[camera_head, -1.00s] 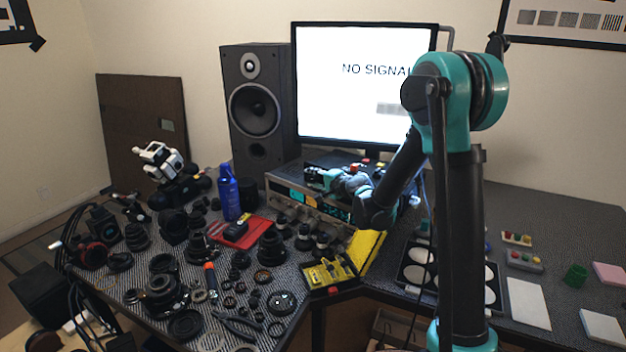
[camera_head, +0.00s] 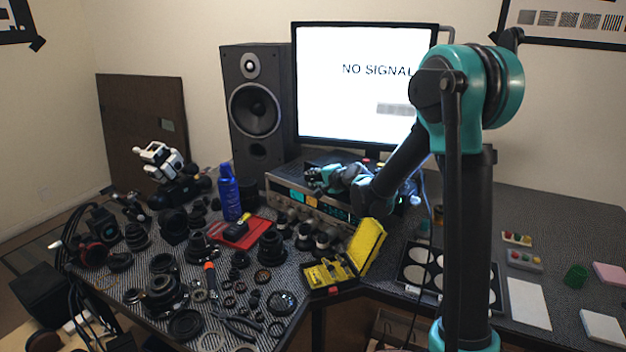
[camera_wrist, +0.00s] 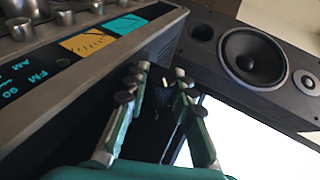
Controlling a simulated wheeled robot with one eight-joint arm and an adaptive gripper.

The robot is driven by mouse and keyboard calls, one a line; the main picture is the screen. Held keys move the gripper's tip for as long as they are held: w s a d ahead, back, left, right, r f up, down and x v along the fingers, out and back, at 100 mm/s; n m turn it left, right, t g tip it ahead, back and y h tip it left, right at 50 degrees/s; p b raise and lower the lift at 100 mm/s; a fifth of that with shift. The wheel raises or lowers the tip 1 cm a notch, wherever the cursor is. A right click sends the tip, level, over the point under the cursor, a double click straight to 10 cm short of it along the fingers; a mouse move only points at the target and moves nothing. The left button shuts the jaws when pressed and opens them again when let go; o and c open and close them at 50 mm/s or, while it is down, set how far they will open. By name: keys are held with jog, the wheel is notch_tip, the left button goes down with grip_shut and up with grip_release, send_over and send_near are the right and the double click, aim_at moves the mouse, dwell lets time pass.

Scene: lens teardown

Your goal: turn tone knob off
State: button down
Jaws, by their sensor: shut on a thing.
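The receiver (camera_head: 283,191), a silver-fronted box with lit orange and teal meters, stands below the monitor. In the wrist view its front panel (camera_wrist: 85,85) fills the upper left, with the meters, an FM/AM dial and several silver knobs (camera_wrist: 22,28) at the edge. Which knob is the tone knob cannot be told. My gripper (camera_head: 318,180) is over the receiver's top near its front edge. In the wrist view my gripper (camera_wrist: 163,82) has its fingers closed about a small dark thing, apart from the silver knobs. The dark thing's shape is unclear.
A black speaker (camera_head: 256,140) stands left of the receiver, and the monitor (camera_head: 350,70) rises behind it. Lenses, a blue bottle (camera_head: 229,192) and an open yellow case (camera_head: 330,273) crowd the desk in front. A white sheet (camera_head: 528,303) lies at right.

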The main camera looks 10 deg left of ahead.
jog(key=n+g+h, duration=0.1)
jog(key=g+h, duration=0.2)
jog(key=h, duration=0.1)
jog(key=shift+g+h, duration=0.4)
jog(key=shift+n+g+h, duration=0.3)
jog(key=shift+g+h, duration=0.7)
jog(key=shift+h, duration=0.6)
jog(key=c, duration=1.5)
grip_release()
jog(key=shift+c, duration=0.2)
jog(key=a+v, duration=0.1)
jog(key=v, duration=1.1)
jog(key=shift+d, duration=0.25)
jog(key=shift+w, duration=0.1)
